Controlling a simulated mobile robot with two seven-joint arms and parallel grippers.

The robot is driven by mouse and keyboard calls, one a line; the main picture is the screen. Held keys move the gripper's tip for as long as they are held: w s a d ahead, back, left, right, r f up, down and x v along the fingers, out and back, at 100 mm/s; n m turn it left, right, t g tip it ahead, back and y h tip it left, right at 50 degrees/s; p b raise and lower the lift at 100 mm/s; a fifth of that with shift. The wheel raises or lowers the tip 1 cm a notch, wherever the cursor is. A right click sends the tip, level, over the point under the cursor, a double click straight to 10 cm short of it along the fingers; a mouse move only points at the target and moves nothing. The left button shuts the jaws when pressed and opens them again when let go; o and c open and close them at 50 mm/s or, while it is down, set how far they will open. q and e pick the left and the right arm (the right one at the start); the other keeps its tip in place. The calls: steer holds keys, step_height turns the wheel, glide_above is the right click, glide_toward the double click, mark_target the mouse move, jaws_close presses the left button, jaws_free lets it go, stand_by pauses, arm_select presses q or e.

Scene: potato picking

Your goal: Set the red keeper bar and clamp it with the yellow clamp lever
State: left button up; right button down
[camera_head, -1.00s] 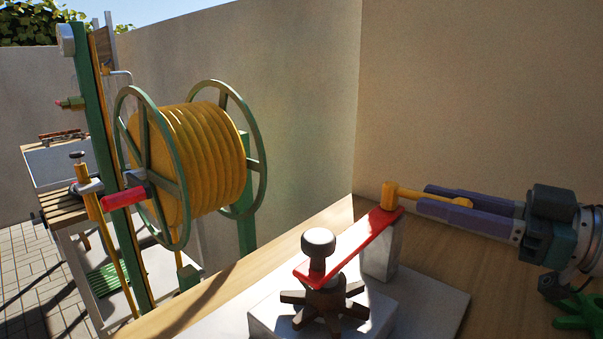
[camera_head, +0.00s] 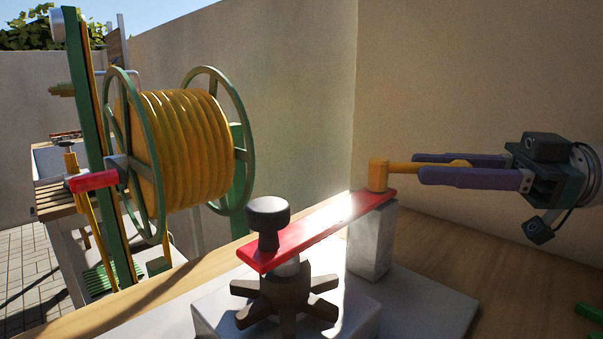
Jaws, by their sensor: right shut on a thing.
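The red keeper bar (camera_head: 318,228) lies flat across the fixture. Its near left end is at the post with the dark round knob (camera_head: 268,213), above a dark star-shaped wheel (camera_head: 285,298). Its far right end rests on the grey block (camera_head: 371,240). The yellow clamp lever (camera_head: 398,168) has its upright hub on the bar's far end, and its handle points right. My right gripper (camera_head: 432,168), with purple fingers, is shut on the lever's handle, one finger on each side. My left gripper is not in view.
A hose reel (camera_head: 185,150) with a yellow hose and green wheels stands at the left. A pale base plate (camera_head: 430,305) lies under the fixture on the wooden table (camera_head: 500,262). A wall rises close behind the table. A green object (camera_head: 588,312) sits at the lower right edge.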

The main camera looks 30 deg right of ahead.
stand_by(0.3)
steer(key=c, duration=0.9)
jaws_free()
steer(key=shift+o, duration=0.2)
steer(key=shift+r, duration=0.1)
steer(key=shift+r+p, duration=0.3)
steer(key=shift+r, duration=0.1)
step_height(320, 180, up, 19)
steer(key=p, duration=1.4)
steer(key=shift+p, duration=0.35)
